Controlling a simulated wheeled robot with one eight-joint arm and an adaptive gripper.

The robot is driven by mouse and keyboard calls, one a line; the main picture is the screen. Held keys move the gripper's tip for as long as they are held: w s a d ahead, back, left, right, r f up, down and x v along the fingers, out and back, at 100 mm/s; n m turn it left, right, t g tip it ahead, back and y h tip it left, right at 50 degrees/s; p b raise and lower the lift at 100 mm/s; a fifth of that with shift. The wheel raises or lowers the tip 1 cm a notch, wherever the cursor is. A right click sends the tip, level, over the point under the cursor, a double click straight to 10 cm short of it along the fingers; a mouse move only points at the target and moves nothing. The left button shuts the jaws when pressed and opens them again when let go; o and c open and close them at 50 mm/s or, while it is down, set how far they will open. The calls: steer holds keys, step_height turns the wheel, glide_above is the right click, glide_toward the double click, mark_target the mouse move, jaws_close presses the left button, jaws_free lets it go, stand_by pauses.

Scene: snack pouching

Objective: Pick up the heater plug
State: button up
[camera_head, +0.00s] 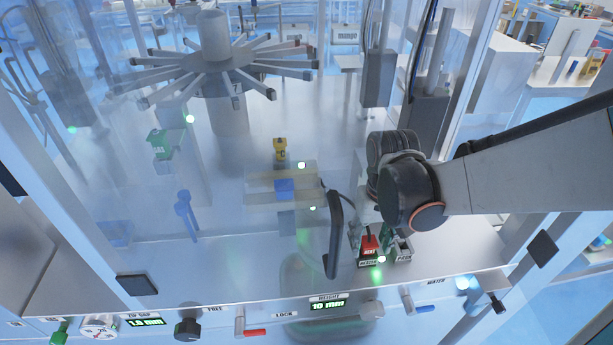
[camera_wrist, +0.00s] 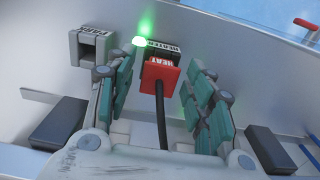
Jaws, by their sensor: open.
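The heater plug is a red block marked HEAT (camera_wrist: 160,76) with a black cable hanging from it; it sits in the dark holder marked HEATER (camera_wrist: 167,47). In the head view the red plug (camera_head: 370,244) stands near the front edge of the machine deck, beside a glowing green light. My gripper (camera_wrist: 161,95) is open, with its green-padded fingers on either side of the plug in the wrist view. Whether a finger touches it I cannot tell. In the head view my arm's end hangs just above and right of the plug, and the fingers are not clearly visible.
A black curved handle (camera_head: 334,235) rises close to the plug's left. A green GAS block (camera_head: 160,143) and a spoked carousel (camera_head: 214,75) are farther back. Clear panels and frame posts surround the deck.

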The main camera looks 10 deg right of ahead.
mark_target(370, 243)
steer(key=shift+f, duration=0.6)
steer(key=shift+r, duration=0.1)
steer(key=c, duration=1)
steer(key=shift+r+p, duration=3.65)
steer(key=shift+r, duration=6.35)
